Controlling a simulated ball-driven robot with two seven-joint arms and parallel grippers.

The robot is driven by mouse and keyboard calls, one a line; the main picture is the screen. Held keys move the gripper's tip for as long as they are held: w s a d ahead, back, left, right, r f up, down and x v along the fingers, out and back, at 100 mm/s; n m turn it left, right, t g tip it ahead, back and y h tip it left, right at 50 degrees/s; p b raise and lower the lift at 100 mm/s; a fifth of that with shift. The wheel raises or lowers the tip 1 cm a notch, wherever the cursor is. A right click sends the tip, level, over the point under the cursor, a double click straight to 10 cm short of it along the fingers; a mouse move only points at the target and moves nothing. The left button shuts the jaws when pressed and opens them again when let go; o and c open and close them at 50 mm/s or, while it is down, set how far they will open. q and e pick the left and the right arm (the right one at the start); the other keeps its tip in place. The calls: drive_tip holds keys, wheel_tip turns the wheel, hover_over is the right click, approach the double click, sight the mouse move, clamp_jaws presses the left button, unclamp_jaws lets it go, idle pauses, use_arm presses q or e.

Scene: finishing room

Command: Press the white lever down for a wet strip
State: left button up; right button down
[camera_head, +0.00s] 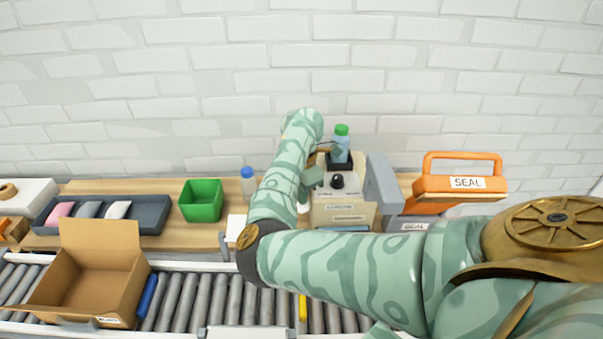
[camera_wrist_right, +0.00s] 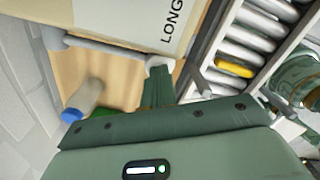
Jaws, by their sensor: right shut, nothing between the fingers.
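The beige tape dispenser (camera_head: 342,212) stands on the wooden bench behind the conveyor, with a black knob and a green-capped bottle on top. Its side, with the word LONG, shows in the right wrist view (camera_wrist_right: 125,18). My right gripper (camera_head: 313,178) is beside the dispenser's left side, partly hidden by my arm. In the wrist view its fingers (camera_wrist_right: 159,80) are shut and empty, right at the lever's tip; I cannot tell whether they touch. My left gripper is out of view.
A blue-capped bottle (camera_head: 248,180) and a green bin (camera_head: 201,201) stand left of the dispenser. An orange sealer (camera_head: 460,184) is to its right. An open cardboard box (camera_head: 120,285) sits on the roller conveyor (camera_head: 180,300). A brick wall (camera_head: 230,70) closes the back.

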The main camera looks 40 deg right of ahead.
wheel_tip(320, 180, up, 8)
drive_tip(key=w+d+p, duration=0.1)
drive_tip(key=p, duration=0.3)
drive_tip(key=shift+w, duration=0.2)
drive_tip(key=shift+d+f, duration=0.1)
drive_tip(key=shift+f, duration=0.05)
idle(0.5)
wheel_tip(320, 180, up, 5)
drive_tip(key=p, duration=0.4)
idle(0.3)
